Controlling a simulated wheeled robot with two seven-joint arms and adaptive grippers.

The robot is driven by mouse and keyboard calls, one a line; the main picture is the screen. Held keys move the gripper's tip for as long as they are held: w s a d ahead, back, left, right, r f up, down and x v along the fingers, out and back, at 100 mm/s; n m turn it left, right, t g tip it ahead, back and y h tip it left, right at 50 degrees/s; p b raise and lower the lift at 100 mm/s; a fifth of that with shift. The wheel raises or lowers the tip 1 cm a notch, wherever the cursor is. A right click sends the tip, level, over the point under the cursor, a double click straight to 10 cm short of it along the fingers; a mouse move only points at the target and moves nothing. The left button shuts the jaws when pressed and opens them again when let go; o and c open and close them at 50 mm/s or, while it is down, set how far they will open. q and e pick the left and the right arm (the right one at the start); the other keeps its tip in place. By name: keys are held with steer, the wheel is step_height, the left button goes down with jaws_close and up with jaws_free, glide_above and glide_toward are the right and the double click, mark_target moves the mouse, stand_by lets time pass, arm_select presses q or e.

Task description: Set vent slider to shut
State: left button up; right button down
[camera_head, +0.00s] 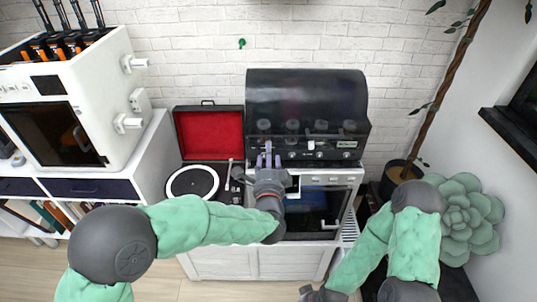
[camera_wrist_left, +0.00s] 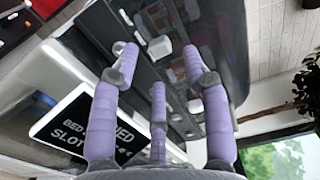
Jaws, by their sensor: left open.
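A black unit with a domed dark cover (camera_head: 307,95) stands at the back centre, with a front strip of small controls. A small pale piece (camera_head: 311,144) on that strip may be the vent slider; I cannot tell its setting. A pale square piece on a dark panel shows beyond the fingers in the left wrist view (camera_wrist_left: 159,47). My left gripper (camera_head: 268,153) is open, its lilac fingers in front of the strip's left part; it also shows in the left wrist view (camera_wrist_left: 160,72). I see nothing held. My right gripper (camera_head: 322,294) is low at the bottom edge, partly cut off.
A white appliance with a dark glass front (camera_head: 312,212) is below the black unit. A record player with a red-lined open lid (camera_head: 209,133) sits to the left. A white machine (camera_head: 75,100) stands far left. A potted trunk (camera_head: 400,172) and a green succulent (camera_head: 462,212) are right.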

arm_select(q)
steer(key=shift+w+b, duration=0.35)
steer(key=shift+w, duration=1.35)
jaws_close()
